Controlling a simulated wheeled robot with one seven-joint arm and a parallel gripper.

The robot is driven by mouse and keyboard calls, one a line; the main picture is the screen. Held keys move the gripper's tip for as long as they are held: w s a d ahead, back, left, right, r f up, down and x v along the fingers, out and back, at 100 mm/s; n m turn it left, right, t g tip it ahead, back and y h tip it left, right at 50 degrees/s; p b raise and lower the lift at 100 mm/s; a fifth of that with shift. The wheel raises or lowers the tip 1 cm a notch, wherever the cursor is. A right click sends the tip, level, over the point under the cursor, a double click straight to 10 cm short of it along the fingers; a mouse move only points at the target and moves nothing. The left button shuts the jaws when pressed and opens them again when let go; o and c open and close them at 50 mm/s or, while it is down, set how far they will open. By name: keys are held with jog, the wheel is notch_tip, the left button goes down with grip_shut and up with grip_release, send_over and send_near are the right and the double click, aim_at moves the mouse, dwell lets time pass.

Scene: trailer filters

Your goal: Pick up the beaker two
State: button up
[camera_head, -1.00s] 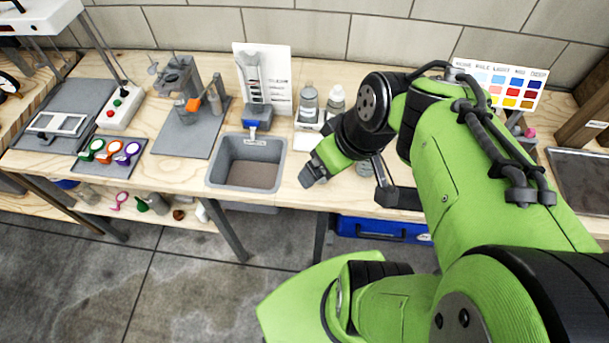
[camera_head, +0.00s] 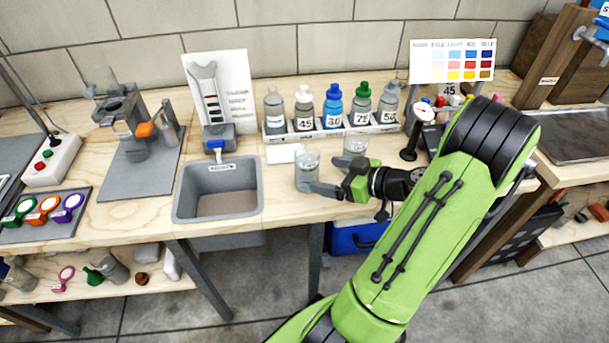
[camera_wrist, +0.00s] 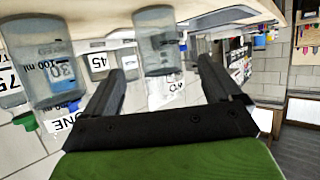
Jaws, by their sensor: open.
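Two clear glass beakers stand upright on the wooden table. I cannot tell by a label which one is beaker two. The front-left beaker (camera_head: 307,172) stands just beyond my gripper's fingertips. The other beaker (camera_head: 355,145) is farther back and to the right, partly hidden by my gripper. My gripper (camera_head: 331,176) is open and empty, pointing left. In the wrist view, which is upside down, the front-left beaker (camera_wrist: 158,42) shows ahead between the two fingers (camera_wrist: 162,75), apart from them. The other beaker (camera_wrist: 48,58) is outside the left finger.
A white rack (camera_head: 330,134) with several labelled bottles stands behind the beakers. A grey sink (camera_head: 218,190) is to the left. A dial gauge on a stand (camera_head: 410,152) is to the right. The table's front edge runs close below my gripper.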

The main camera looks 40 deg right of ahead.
aim_at(316, 171)
jog(key=b+x, duration=0.1)
jog(key=x, duration=0.6)
jog(key=shift+w+f, duration=0.15)
jog(key=shift+w, duration=0.2)
jog(key=c, duration=1.3)
jog(key=shift+o, duration=0.2)
notch_tip(316, 171, up, 10)
jog(key=p, duration=0.3)
